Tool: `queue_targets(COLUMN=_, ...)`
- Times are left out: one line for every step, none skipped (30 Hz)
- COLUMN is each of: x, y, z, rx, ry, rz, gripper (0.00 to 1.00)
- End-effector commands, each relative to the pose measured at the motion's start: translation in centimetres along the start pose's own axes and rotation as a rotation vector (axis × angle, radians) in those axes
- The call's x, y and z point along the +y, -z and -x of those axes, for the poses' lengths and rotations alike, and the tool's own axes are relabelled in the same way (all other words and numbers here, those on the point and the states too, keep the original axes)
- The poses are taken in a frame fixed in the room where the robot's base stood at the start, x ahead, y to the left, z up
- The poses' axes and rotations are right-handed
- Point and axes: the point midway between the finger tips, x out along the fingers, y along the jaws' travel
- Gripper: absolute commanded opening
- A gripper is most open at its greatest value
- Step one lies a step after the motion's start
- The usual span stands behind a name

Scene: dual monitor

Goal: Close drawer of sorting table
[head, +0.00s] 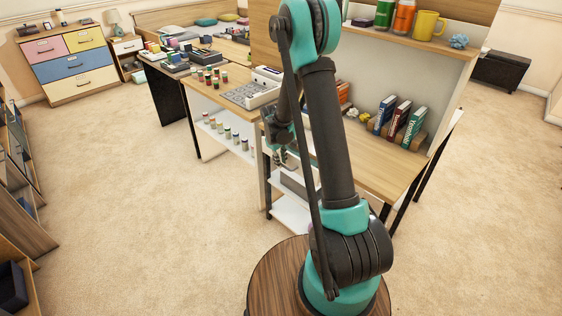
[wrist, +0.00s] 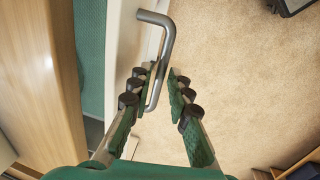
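In the wrist view, a white drawer front (wrist: 124,45) with a grey metal bar handle (wrist: 164,42) stands out from the wooden table edge (wrist: 35,75). A green surface (wrist: 90,50), apparently the drawer's inside, shows between them, so the drawer looks open. My gripper (wrist: 161,82) is open, with one finger on each side of the handle's lower part. The left finger is very near or touching the bar; the right finger is apart from it. In the head view, my gripper (head: 282,158) is by the table's front, and my arm hides most of the drawer.
Small jars (head: 228,131) line a shelf below. Carpet (head: 130,190) to the left is clear.

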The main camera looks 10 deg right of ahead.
Motion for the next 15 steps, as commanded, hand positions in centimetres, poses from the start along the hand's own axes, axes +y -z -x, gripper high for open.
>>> queue_targets(x=0.00, y=0.00, z=0.01, rx=0.000, ry=0.000, rz=0.000, gripper=0.09)
queue_targets(x=0.00, y=0.00, z=0.01, rx=0.000, ry=0.000, rz=0.000, gripper=0.05)
queue_targets(x=0.00, y=0.00, z=0.01, rx=0.000, ry=0.000, rz=0.000, gripper=0.00)
queue_targets(x=0.00, y=0.00, z=0.01, rx=0.000, ry=0.000, rz=0.000, gripper=0.00)
queue_targets(x=0.00, y=0.00, z=0.01, rx=0.000, ry=0.000, rz=0.000, gripper=0.00)
queue_targets(x=0.00, y=0.00, z=0.01, rx=0.000, ry=0.000, rz=0.000, gripper=0.00)
queue_targets(x=0.00, y=0.00, z=0.01, rx=0.000, ry=0.000, rz=0.000, gripper=0.00)
queue_targets(x=0.00, y=0.00, z=0.01, rx=0.000, ry=0.000, rz=0.000, gripper=0.00)
queue_targets(x=0.00, y=0.00, z=0.02, rx=0.000, ry=0.000, rz=0.000, gripper=0.00)
queue_targets(x=0.00, y=0.00, z=0.02, rx=0.000, ry=0.000, rz=0.000, gripper=0.00)
queue_targets(x=0.00, y=0.00, z=0.02, rx=0.000, ry=0.000, rz=0.000, gripper=0.00)
queue_targets(x=0.00, y=0.00, z=0.02, rx=0.000, ry=0.000, rz=0.000, gripper=0.00)
queue_targets(x=0.00, y=0.00, z=0.02, rx=0.000, ry=0.000, rz=0.000, gripper=0.00)
queue_targets(x=0.01, y=0.00, z=0.02, rx=0.000, ry=0.000, rz=0.000, gripper=0.00)
queue_targets(x=0.06, y=0.00, z=0.01, rx=0.000, ry=0.000, rz=0.000, gripper=0.00)
